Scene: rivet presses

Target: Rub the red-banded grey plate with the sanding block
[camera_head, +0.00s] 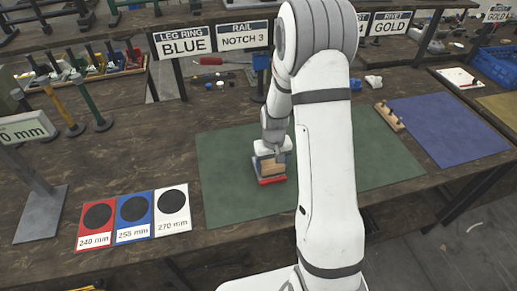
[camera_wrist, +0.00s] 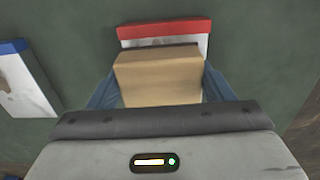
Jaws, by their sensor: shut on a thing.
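The tan sanding block (camera_head: 270,168) is in my gripper (camera_head: 270,161), with one blue finger on each side of it in the wrist view (camera_wrist: 158,80). The red-banded grey plate (camera_head: 272,181) lies on the green mat beneath the block. In the wrist view its red band (camera_wrist: 165,30) shows beyond the block, with a strip of pale, marked surface. The block covers most of the plate. I cannot tell whether the block touches it. A blue-banded plate (camera_wrist: 22,82) lies apart on the mat, at the left of the wrist view; my arm seems to hide it in the head view.
The green mat (camera_head: 225,190) has free room left of the plate. Red, blue and white size cards (camera_head: 133,216) lie left of the mat. A blue mat (camera_head: 440,130) and a pegged wooden strip (camera_head: 389,117) are at right. Label signs (camera_head: 182,43) stand behind.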

